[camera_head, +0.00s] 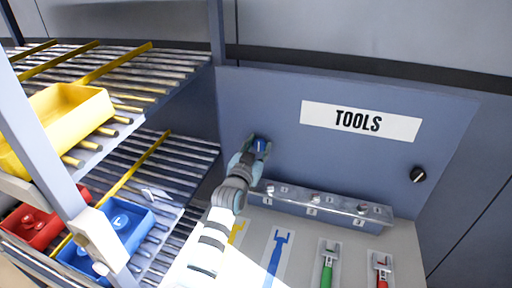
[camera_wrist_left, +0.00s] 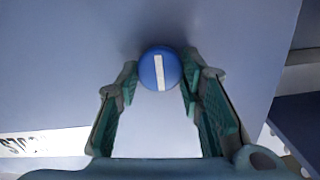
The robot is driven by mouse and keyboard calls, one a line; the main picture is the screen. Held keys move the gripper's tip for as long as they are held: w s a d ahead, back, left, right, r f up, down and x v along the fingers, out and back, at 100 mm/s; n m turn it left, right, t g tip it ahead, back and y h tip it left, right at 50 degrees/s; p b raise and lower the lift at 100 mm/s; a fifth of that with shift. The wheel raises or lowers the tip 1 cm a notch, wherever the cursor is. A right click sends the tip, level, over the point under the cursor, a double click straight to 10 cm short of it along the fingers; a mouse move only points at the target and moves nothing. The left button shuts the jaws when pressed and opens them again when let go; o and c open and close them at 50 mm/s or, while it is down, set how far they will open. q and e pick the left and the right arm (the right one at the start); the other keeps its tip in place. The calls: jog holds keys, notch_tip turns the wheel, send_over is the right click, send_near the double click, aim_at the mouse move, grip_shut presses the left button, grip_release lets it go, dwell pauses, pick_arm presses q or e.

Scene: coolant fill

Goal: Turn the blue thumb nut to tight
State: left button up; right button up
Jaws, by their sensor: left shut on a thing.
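The blue thumb nut (camera_head: 261,145) is on the blue-grey panel, left of the TOOLS label. In the left wrist view the nut (camera_wrist_left: 150,72) shows as a round blue knob with a white stripe on its face. The stripe runs nearly up and down in that view, with a slight tilt. My left gripper (camera_head: 256,147) is at the panel with its fingers on both sides of the nut; the left wrist view shows the fingertips (camera_wrist_left: 158,76) closed against its sides. My right gripper is not in view.
A black knob (camera_head: 418,174) is on the panel's right side. A metal rail (camera_head: 322,206) with numbered positions runs below the TOOLS label (camera_head: 360,121). Several wrenches lie on the bench, including a blue one (camera_head: 278,258). Roller shelves at left hold a yellow bin (camera_head: 62,118) and a blue bin (camera_head: 133,228).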

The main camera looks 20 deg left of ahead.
pick_arm(q)
jog(key=shift+f+m, duration=0.15)
jog(key=shift+m, duration=0.15)
dwell(1.1)
jog(key=o, duration=1.1)
jog(key=shift+o, duration=0.2)
jog(key=s, duration=1.2)
jog(key=shift+a, duration=0.35)
